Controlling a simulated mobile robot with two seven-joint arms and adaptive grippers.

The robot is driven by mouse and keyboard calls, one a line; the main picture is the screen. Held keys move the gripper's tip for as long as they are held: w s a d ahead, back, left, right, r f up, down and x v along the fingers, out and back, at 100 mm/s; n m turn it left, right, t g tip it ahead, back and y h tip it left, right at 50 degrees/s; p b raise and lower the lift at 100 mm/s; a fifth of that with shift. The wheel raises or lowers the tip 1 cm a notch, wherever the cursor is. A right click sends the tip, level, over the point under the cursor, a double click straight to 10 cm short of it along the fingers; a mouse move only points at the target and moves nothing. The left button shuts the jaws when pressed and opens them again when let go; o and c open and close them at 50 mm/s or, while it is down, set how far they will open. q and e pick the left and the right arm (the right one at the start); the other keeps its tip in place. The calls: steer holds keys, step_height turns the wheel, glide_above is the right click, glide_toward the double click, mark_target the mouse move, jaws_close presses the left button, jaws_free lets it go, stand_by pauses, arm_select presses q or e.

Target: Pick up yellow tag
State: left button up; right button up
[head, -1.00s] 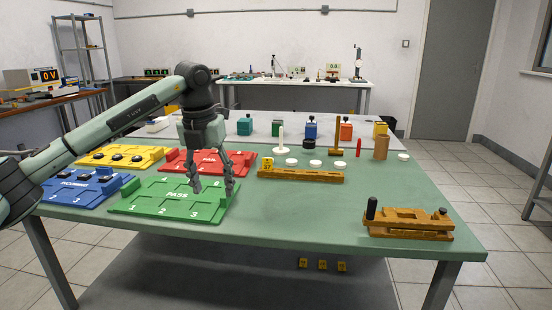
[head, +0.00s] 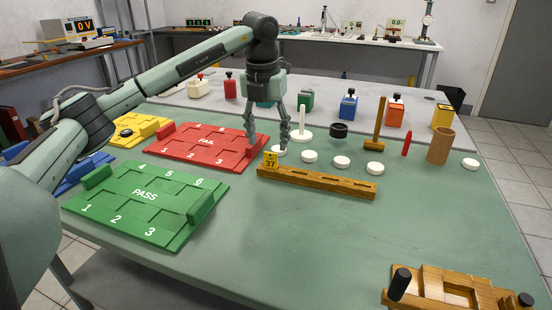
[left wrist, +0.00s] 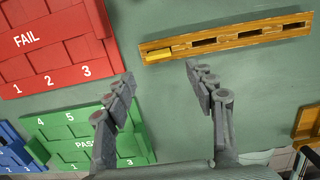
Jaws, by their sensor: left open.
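The yellow tag (head: 271,160), marked 37, stands upright in the left end slot of the wooden rack (head: 318,184). In the left wrist view the tag (left wrist: 158,55) shows as a thin yellow strip in the rack (left wrist: 230,39); the rack's other slots look empty. My left gripper (head: 269,144) is open and points down at the tag's end of the rack. In the left wrist view its fingertips (left wrist: 159,74) are spread either side of the tag's line, with nothing between them. My right gripper is not in view.
The red FAIL tray (head: 205,146) and green PASS tray (head: 147,200) lie left of the rack. Several white discs (head: 342,162) and a white post (head: 301,124) stand behind it. A wooden fixture (head: 450,289) sits front right. The table before the rack is clear.

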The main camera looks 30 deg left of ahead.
mark_target(270, 153)
arm_select(q)
steer(key=shift+f, duration=0.5)
steer(key=f, duration=0.1)
steer(key=w+f, duration=0.1)
steer(key=f, duration=0.2)
steer(key=shift+w+a+f+p, duration=0.2)
steer(key=shift+w+p, duration=0.1)
steer(key=shift+f, duration=0.15)
steer(key=shift+w, duration=0.1)
steer(key=c, duration=0.9)
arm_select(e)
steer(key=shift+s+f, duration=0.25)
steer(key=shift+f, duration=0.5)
